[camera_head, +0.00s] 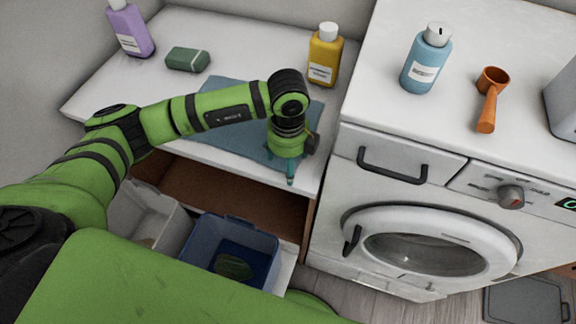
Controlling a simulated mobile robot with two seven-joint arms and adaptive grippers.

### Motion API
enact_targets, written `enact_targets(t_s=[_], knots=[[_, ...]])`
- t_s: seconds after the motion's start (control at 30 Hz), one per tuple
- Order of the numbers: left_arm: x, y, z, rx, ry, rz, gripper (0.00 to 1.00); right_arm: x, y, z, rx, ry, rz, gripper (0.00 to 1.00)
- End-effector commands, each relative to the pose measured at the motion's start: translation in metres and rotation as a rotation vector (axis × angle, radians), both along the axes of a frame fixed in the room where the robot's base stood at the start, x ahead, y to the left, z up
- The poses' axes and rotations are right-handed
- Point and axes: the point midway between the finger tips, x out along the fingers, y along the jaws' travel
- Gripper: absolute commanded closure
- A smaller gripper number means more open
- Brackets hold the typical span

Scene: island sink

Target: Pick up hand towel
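A flat blue-grey cloth, which looks like the hand towel (225,142), lies spread on the white counter top. My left arm crosses over it and hides its middle. My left gripper (289,172) points down at the towel's right front corner, near the counter's front edge. Teal finger parts show below its green body. I cannot tell whether the fingers touch or grip the cloth. My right gripper is not in view.
A yellow bottle (325,56) stands behind the gripper. A green block (187,60) and a purple bottle (130,28) are at the back left. A washing machine (430,200) bounds the right. Below are a blue bin (268,245) and a grey bin (155,215).

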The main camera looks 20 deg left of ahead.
Motion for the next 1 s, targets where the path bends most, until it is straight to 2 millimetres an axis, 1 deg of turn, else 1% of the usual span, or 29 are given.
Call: enact_targets(t_s=[0.3, 0.37, 0.4, 0.57, 0.6, 0.7, 0.93, 1.0], knots=[[0.000, 0.000, -0.010, 0.000, 0.000, 0.000, 0.22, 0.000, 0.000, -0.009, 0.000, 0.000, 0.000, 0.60], [0.000, 0.000, -0.007, 0.000, 0.000, 0.000, 0.33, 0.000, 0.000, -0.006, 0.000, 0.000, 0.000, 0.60], [0.000, 0.000, -0.007, 0.000, 0.000, 0.000, 0.41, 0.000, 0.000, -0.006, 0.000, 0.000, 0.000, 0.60], [-0.001, 0.000, -0.008, 0.000, 0.003, -0.001, 0.73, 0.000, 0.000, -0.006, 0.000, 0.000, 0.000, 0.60], [-0.001, 0.000, -0.008, -0.001, 0.004, -0.001, 0.81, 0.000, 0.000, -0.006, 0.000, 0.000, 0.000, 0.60], [-0.002, 0.000, -0.009, 0.000, 0.006, -0.002, 1.00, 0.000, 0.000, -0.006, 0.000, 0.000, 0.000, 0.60], [-0.003, 0.000, -0.011, 0.001, 0.009, -0.002, 1.00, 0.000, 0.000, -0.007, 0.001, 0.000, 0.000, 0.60], [-0.003, 0.000, -0.008, 0.001, 0.011, -0.002, 1.00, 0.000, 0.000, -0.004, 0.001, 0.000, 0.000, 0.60]])
